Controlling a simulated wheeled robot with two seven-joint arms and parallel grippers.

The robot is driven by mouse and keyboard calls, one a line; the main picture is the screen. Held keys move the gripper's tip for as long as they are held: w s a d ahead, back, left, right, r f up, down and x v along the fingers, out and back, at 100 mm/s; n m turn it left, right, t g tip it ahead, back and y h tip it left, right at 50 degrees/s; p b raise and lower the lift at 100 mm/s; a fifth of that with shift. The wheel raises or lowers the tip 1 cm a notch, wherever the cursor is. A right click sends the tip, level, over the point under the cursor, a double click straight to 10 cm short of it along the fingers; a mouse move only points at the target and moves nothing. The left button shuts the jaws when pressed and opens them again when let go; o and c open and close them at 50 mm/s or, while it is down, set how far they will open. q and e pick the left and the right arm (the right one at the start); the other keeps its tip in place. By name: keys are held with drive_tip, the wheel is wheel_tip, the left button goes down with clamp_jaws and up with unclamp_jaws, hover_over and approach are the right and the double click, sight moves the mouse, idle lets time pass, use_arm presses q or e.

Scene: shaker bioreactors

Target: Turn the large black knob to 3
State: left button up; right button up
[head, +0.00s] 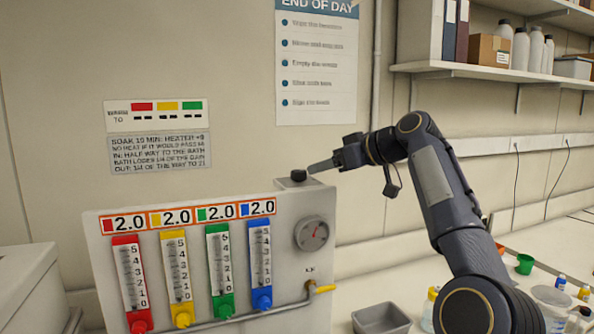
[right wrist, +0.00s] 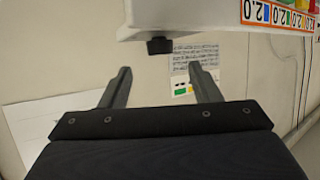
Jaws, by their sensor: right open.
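The black knob (head: 298,175) sits on the top of the white panel box (head: 95,250), near its right end. In the right wrist view the knob (right wrist: 160,46) shows dark and short against the edge of the box. No number or pointer on it can be read. My right gripper (head: 318,167) reaches in from the right at about the knob's height. In the right wrist view its two fingers (right wrist: 160,70) are spread and empty, with the knob just beyond and between the tips, apart from them. My left gripper is not in view.
The box's front has red, yellow, green and blue gauge tubes (head: 180,280), each labelled 2.0, a round dial (head: 312,233) and a pipe with a yellow valve handle (head: 325,289). A grey tray (head: 381,318) stands to the right. The wall behind bears signs.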

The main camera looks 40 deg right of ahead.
sight(305, 173)
drive_tip(key=shift+w+a+f, duration=0.15)
drive_tip(key=shift+w+f, duration=0.05)
drive_tip(key=shift+w, duration=0.25)
drive_tip(key=p+x, duration=0.1)
drive_tip(key=x, duration=0.3)
drive_tip(key=shift+w, duration=0.15)
drive_tip(key=shift+w+a+f, duration=0.1)
drive_tip(key=shift+w+f, duration=0.2)
drive_tip(key=shift+w, duration=0.2)
drive_tip(key=c, duration=1)
